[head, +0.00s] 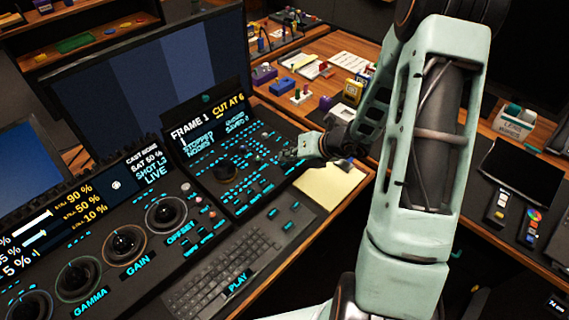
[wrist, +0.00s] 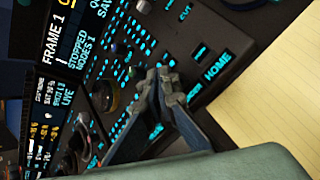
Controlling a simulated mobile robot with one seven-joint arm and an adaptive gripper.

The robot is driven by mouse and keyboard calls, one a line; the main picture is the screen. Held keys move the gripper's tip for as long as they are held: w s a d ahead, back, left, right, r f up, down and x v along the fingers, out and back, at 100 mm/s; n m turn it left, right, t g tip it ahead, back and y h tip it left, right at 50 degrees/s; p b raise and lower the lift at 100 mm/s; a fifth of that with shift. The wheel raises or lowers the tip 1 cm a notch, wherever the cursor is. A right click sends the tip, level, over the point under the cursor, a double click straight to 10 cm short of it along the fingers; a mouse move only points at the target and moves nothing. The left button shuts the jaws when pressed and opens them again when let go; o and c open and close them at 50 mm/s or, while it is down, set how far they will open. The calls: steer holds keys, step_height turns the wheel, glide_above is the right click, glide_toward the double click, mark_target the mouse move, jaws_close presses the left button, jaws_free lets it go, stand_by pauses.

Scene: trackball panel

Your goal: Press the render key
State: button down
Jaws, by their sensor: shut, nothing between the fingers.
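The fingers hide some keys, and contact with the panel cannot be made out.
A yellow paper pad (head: 330,187) lies just right of the panel. A keyboard (head: 222,268) and larger trackballs (head: 124,246) are at the front left. A tall monitor (head: 150,75) stands behind.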

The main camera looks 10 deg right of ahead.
mark_target(286, 165)
steer(key=shift+f+b, duration=0.4)
steer(key=shift+f+b, duration=0.55)
steer(key=shift+f, duration=0.05)
stand_by(0.8)
steer(key=shift+r, duration=0.1)
steer(key=shift+r+p, duration=0.8)
steer(key=shift+r, duration=0.1)
step_height(286, 165, up, 5)
steer(key=p, duration=0.4)
steer(key=shift+r, duration=0.1)
steer(key=shift+a, duration=0.1)
stand_by(0.7)
